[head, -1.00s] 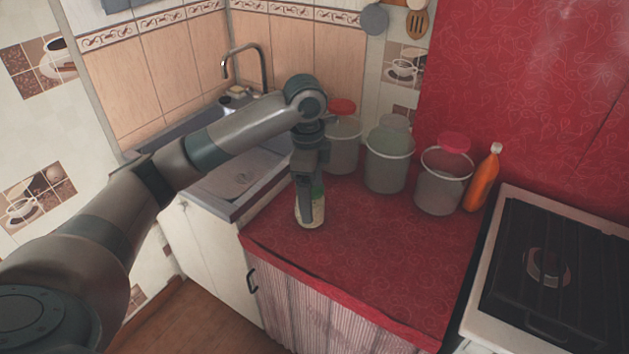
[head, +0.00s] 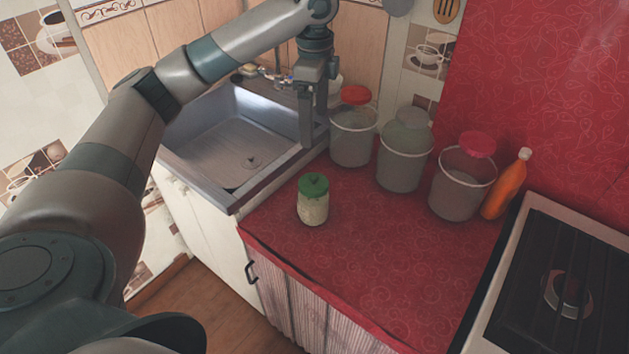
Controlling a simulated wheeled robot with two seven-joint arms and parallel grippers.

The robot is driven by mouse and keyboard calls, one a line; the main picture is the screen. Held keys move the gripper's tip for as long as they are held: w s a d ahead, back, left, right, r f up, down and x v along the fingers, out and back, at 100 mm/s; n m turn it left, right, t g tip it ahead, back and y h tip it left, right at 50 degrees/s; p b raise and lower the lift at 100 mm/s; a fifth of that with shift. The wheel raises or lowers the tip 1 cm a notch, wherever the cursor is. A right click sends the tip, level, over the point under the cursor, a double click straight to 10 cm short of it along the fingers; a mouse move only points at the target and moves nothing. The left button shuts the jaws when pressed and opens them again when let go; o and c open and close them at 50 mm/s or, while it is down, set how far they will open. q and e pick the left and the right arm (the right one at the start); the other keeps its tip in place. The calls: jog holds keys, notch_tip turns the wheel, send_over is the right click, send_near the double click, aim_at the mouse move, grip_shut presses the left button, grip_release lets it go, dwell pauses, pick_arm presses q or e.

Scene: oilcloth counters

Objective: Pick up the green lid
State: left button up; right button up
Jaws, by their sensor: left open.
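The green lid (head: 314,184) sits on top of a small pale jar (head: 313,210), which stands upright on the red counter near its left end. My left gripper (head: 312,142) points down, open and empty. In the picture it appears above the lid, apart from it, in front of the sink's right edge. Its fingers overlap in this view, so the gap between them is hard to see. My right gripper is not in view.
Several grey buckets stand along the back of the red counter (head: 385,255), with an orange bottle (head: 506,185) at their right. A stove (head: 545,270) is at the right and a sink (head: 235,140) at the left. The counter's front middle is clear.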

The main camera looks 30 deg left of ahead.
pick_arm(q)
jog(key=p, duration=0.3)
send_over(314, 176)
jog(key=f, duration=1.1)
jog(key=shift+w+a+f, duration=0.1)
jog(key=shift+w+f, duration=0.05)
jog(key=shift+w, duration=0.1)
jog(key=shift+f, duration=0.5)
jog(key=shift+s+f+p, duration=0.1)
jog(key=shift+f+p, duration=0.2)
jog(key=shift+f, duration=0.15)
notch_tip(314, 176, down, 3)
jog(key=shift+s+f+p, duration=0.1)
jog(key=shift+s+p, duration=0.05)
jog(key=shift+p, duration=0.55)
jog(key=shift+f, duration=0.55)
